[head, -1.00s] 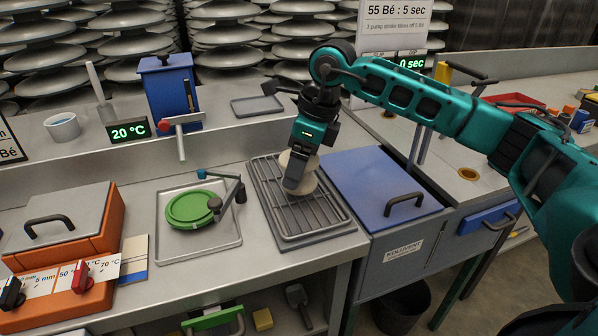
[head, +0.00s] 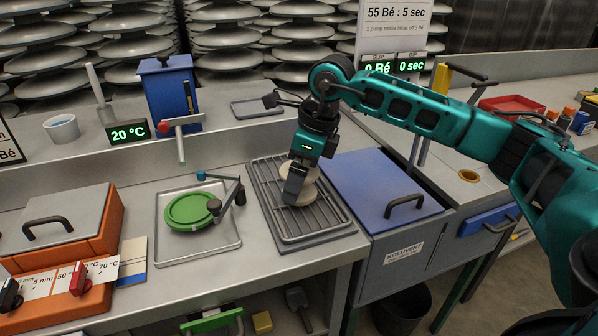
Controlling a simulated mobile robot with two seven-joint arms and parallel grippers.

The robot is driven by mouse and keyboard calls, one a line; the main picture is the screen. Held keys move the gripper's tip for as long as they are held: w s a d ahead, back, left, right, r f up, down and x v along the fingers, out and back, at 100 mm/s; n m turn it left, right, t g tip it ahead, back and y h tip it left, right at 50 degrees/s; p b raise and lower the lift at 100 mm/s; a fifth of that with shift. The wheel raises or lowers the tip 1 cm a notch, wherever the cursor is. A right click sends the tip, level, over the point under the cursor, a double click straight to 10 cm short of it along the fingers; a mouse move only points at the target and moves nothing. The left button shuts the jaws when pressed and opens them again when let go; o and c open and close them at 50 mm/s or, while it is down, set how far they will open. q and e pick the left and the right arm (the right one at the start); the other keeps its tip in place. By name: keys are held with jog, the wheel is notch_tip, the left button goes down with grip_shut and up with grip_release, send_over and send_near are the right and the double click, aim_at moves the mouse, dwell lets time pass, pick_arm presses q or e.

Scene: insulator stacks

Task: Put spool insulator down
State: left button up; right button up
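The cream spool insulator (head: 310,185) is at the drying rack (head: 330,223), a dark slatted grid in a grey tray. My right gripper (head: 293,197) points down in front of the spool and hides part of it. The spool's lower edge appears at the slats, but I cannot tell whether it rests on them. The fingers overlap the spool, and whether they are closed on it cannot be made out. My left gripper is not in view.
A blue-lidded box (head: 375,190) adjoins the rack on the right. A tray with a green disc (head: 190,209) and a jointed arm stands to the left. An orange box (head: 62,231) is farther left. The rack's front slats are bare.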

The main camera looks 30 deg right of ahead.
jog(key=p+v, duration=0.1)
jog(key=v, duration=1.1)
jog(key=shift+p, duration=0.4)
jog(key=shift+r, duration=0.1)
jog(key=shift+a, duration=0.1)
